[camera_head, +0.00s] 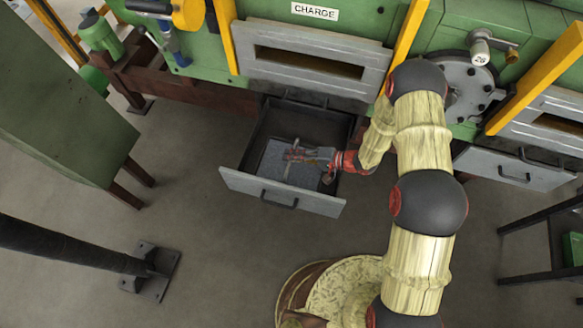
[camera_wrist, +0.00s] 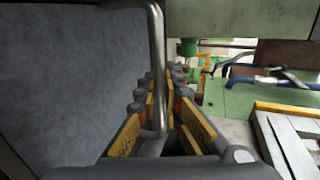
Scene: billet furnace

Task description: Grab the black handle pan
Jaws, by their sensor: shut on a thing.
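A grey drawer-like pan (camera_head: 238,183) with a black handle (camera_head: 279,201) on its front is pulled out below the furnace door marked CHARGE. Inside it lies a grey, rough-faced flat thing (camera_head: 272,160) with a pale metal bar across it. My gripper (camera_head: 295,154) reaches into the drawer from the right, above this flat thing, apart from the black front handle. In the wrist view, my gripper (camera_wrist: 172,95) is shut on a bent grey metal bar (camera_wrist: 156,60) beside the rough grey face (camera_wrist: 75,85). Its far end is hidden behind the fingers.
The furnace door (camera_head: 312,62) is just behind the drawer. A second grey drawer (camera_head: 515,168) with a black handle is at the right. A green cabinet (camera_head: 65,85) stands at the left, with a black post (camera_head: 75,245) in front. The floor before the drawer is clear.

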